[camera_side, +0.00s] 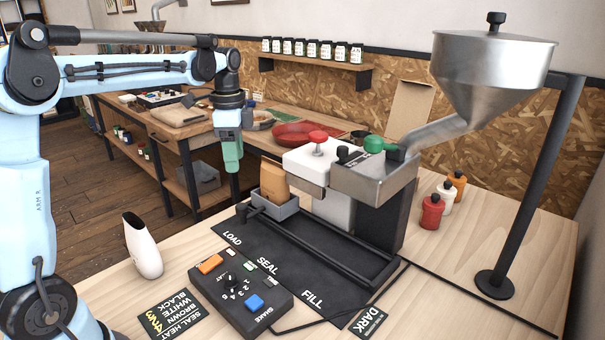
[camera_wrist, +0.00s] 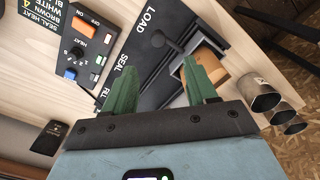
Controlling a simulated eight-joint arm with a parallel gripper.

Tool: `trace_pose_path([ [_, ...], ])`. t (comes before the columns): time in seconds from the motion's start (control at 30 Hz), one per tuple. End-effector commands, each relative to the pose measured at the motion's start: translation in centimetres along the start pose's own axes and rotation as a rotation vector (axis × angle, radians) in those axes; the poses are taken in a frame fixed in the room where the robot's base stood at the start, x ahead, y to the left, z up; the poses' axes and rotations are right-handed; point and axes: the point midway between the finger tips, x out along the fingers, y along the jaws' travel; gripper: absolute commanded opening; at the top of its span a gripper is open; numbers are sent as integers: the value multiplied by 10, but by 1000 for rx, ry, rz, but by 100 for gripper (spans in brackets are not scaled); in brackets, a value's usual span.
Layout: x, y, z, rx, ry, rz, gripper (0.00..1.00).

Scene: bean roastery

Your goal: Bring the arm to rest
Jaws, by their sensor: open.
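My gripper (camera_side: 231,168) hangs in the air, pointing down, in the side view. It appears just left of and above the brown bag (camera_side: 274,182), with nothing seen in it. In the wrist view its two green fingers (camera_wrist: 160,68) are spread apart with an empty gap between them. The brown bag (camera_wrist: 208,66) stands in a small grey carrier (camera_side: 283,212) at the LOAD end of the black track, clear of the fingers as far as I can tell.
The sealing machine (camera_side: 335,207) with red and green knobs stands right of the bag. A steel hopper (camera_side: 490,75) rises at the right. Red, white and orange bottles (camera_side: 432,212) stand at right.

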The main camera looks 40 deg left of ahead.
Motion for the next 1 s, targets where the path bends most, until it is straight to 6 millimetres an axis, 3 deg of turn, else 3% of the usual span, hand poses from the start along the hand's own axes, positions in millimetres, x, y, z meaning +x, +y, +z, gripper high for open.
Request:
trace_pose_path([
  [0.17, -1, 5, -2, -14, 6, -11, 57],
  [0.27, -4, 18, -6, -60, 25, -44, 57],
  [0.57, -4, 86, -20, -324, 183, -192, 57],
  [0.8, 15, 140, -22, -540, 369, -252, 57],
  [1.0, 35, 172, -21, -685, 514, -253, 57],
])
